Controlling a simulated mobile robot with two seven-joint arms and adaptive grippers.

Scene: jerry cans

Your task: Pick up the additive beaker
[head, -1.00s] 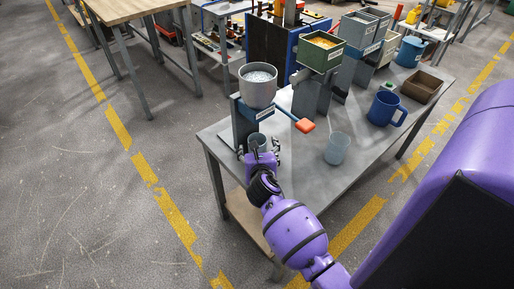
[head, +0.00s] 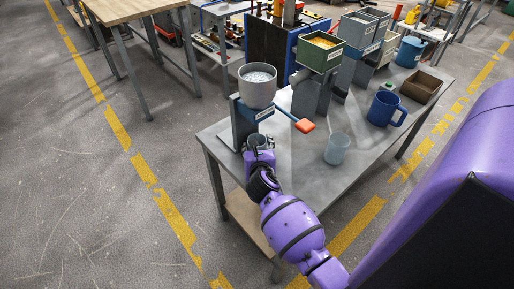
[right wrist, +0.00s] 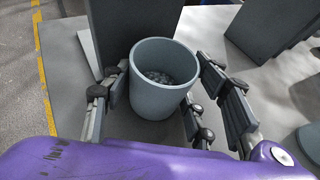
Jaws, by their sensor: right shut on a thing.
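A grey-blue beaker (right wrist: 160,85) holding a layer of grey pellets stands upright between the fingers of my right gripper (right wrist: 152,97). The fingers touch its sides, and the gripper is shut on it. In the head view the right gripper (head: 259,146) is below a grey round hopper (head: 257,92) on a stand, at the near left end of the table. There the beaker is mostly hidden by the gripper. My left gripper is not in view.
The hopper's lever with an orange handle (head: 305,125) sticks out to the right above the table (head: 300,178). A green bin (head: 320,52), a blue jug (head: 383,108) and a brown tray (head: 421,87) are farther back. The table's front is clear.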

